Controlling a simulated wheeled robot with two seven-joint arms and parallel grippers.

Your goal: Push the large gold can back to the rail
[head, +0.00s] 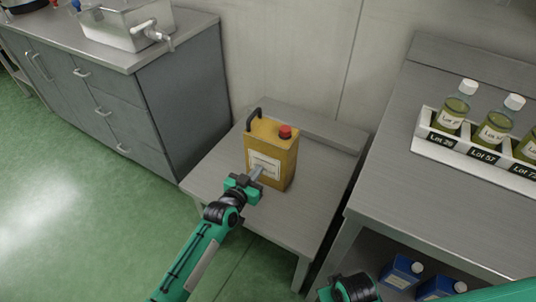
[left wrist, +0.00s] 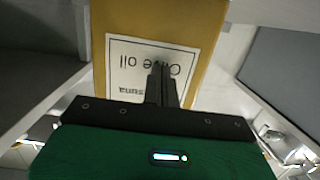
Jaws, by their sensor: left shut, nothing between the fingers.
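The large gold can (head: 272,144), with a red cap, a dark handle and a white label, stands upright on a low grey table (head: 305,218). A raised rail (head: 315,126) runs along the table's back edge, behind the can. My left gripper (head: 257,173) is shut and empty, its fingertips at the can's front label. The left wrist view shows the shut fingers (left wrist: 163,75) in front of the can's label (left wrist: 150,65), which reads "Olive oil" upside down. I cannot tell whether they touch. My right gripper is not in view; part of my right arm shows at the bottom.
A higher grey bench (head: 385,190) stands close on the right, with a white rack (head: 440,148) of labelled oil bottles and blue containers (head: 402,272) below. A grey cabinet (head: 170,95) with a metal sink tank (head: 125,25) stands at left. Green floor is open at left.

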